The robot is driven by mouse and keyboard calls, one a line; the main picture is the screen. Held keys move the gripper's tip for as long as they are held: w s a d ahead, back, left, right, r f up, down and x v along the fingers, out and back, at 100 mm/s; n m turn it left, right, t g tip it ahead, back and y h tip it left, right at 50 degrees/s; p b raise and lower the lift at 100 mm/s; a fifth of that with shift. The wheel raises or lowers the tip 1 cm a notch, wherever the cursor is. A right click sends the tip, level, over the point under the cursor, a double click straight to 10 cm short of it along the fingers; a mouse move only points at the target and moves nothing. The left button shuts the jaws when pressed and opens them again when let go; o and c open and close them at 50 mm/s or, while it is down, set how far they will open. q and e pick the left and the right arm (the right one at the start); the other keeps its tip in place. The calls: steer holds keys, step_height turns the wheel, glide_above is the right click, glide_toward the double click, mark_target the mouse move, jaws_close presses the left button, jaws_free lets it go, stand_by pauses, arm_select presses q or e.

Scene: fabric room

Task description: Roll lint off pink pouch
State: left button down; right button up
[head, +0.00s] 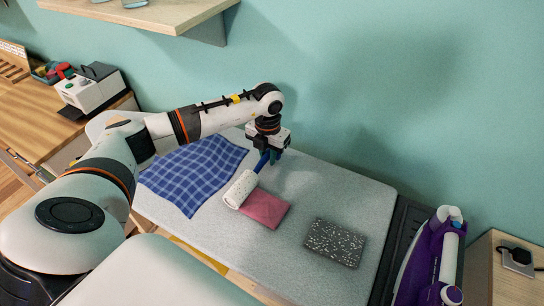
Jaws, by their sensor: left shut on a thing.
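My left gripper (268,152) is shut on the blue handle of a lint roller (241,189). The roller has a white cylinder with small dark specks on it. The cylinder is at the upper left edge of the pink pouch (265,208), overlapping it in the view; I cannot tell whether it presses on the cloth. The pink pouch lies flat on the grey ironing board (290,268). My right gripper is not in view.
A blue checked cloth (192,170) lies left of the pouch, and a dark speckled pouch (335,242) lies to the right. A purple iron (432,262) stands at the board's right end. A shelf (150,14) hangs above.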

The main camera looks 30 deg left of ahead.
arm_select(q)
steer(key=shift+a, duration=0.3)
steer(key=shift+r, duration=0.1)
steer(key=shift+r+p, duration=2.1)
steer(key=shift+r, duration=0.9)
